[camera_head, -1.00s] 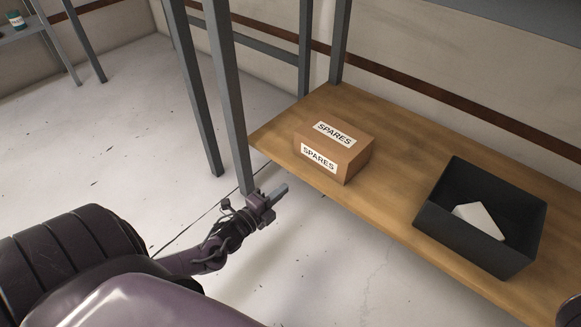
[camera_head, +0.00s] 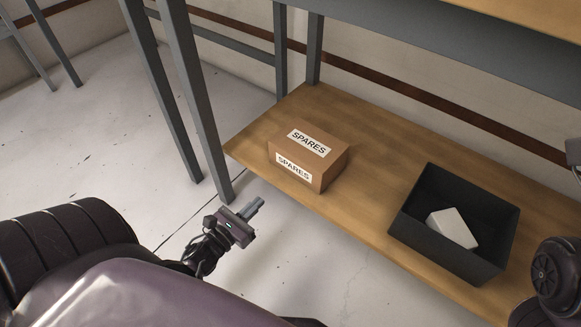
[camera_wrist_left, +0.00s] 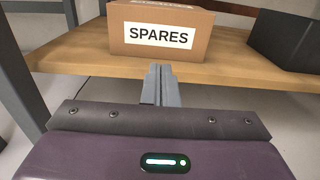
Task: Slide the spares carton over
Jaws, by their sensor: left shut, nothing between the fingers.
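The spares carton (camera_head: 309,158) is a brown box with white SPARES labels on its top and front. It sits on the wooden lower shelf (camera_head: 365,215), toward the shelf's left end. My left gripper (camera_head: 257,205) is shut and empty, in front of the shelf's edge and apart from the carton. In the left wrist view the closed fingers (camera_wrist_left: 160,84) point toward the carton's labelled front face (camera_wrist_left: 160,37). In the head view part of my right arm shows at the right edge, but its gripper does not.
A dark open bin (camera_head: 440,245) with a pale block (camera_head: 452,228) in it stands right of the carton, with bare shelf between them. A grey rack post (camera_head: 196,110) rises left of the carton. A higher shelf (camera_head: 440,45) hangs above.

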